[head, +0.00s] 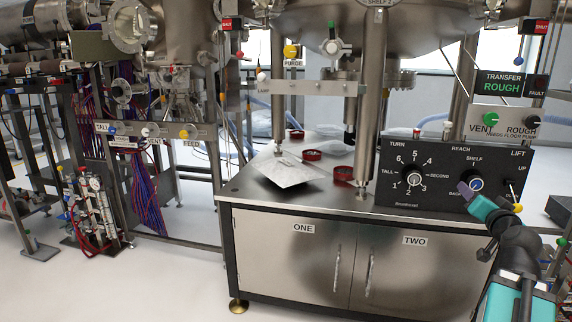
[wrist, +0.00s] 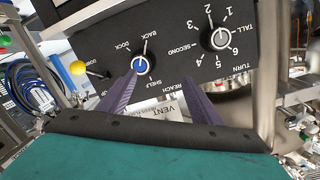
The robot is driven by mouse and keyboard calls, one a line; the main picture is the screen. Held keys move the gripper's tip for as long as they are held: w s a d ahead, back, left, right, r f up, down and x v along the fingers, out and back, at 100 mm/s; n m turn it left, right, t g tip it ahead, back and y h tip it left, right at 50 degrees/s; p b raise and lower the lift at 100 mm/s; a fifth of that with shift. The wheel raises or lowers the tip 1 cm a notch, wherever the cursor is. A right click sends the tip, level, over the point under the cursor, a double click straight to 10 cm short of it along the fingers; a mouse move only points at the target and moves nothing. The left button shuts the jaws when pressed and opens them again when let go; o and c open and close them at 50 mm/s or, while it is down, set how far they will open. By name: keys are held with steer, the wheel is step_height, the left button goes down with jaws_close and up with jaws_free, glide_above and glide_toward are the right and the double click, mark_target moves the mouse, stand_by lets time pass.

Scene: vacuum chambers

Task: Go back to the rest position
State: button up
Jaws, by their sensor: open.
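My gripper (head: 468,198) is at the right, in front of the black control panel (head: 438,155), near its blue-capped REACH knob (head: 475,184). In the wrist view my gripper (wrist: 160,78) shows two purple fingers spread apart with nothing held between them. The REACH knob (wrist: 140,65) appears just past the tip of the left finger there. I cannot tell whether that finger touches it. The TURN knob (wrist: 220,38) stands clear of the fingers. My teal and black arm reaches up from the lower right.
The panel sits on a steel cabinet top (head: 330,190) with a metal plate (head: 288,170) and red rings (head: 312,155). A yellow-tipped LIFT lever (head: 517,207) is close to my gripper. VENT and ROUGH knobs (head: 490,119) are above. Floor at lower left is clear.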

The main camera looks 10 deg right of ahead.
steer(key=w+a+f+n+g+y+p, duration=0.1)
steer(key=w+a+f+y+p, duration=0.2)
steer(key=w+a+f+p, duration=0.4)
steer(key=w+a+f+n+g+y+p, duration=0.1)
steer(key=w+a+f+y+p, duration=0.15)
steer(key=a+p, duration=0.45)
steer(key=s+a+f+n+g+y+p, duration=0.2)
steer(key=a+f+g+p, duration=0.15)
steer(key=a+f, duration=0.6)
steer(key=s+a+f+n+g+y+p, duration=0.1)
steer(key=s+a+f+n+g+p, duration=0.15)
steer(key=a+f+p, duration=0.65)
steer(key=s+a+f+n+g+p, duration=0.1)
steer(key=s+a+f+g+p, duration=0.25)
steer(key=s+a, duration=0.55)
steer(key=s+a+f+n+g+p, duration=0.15)
steer(key=s+a+f+g, duration=0.35)
steer(key=s, duration=0.5)
steer(key=s+d+f+g+h+p, duration=0.1)
steer(key=s+g, duration=0.1)
steer(key=s, duration=0.7)
steer(key=s+d+f+g+h+p, duration=0.1)
steer(key=s+g+p, duration=0.1)
steer(key=s, duration=0.7)
steer(key=shift+s+d+n+g, duration=0.15)
steer(key=shift+s+n+g, duration=0.2)
steer(key=shift+n+g, duration=0.1)
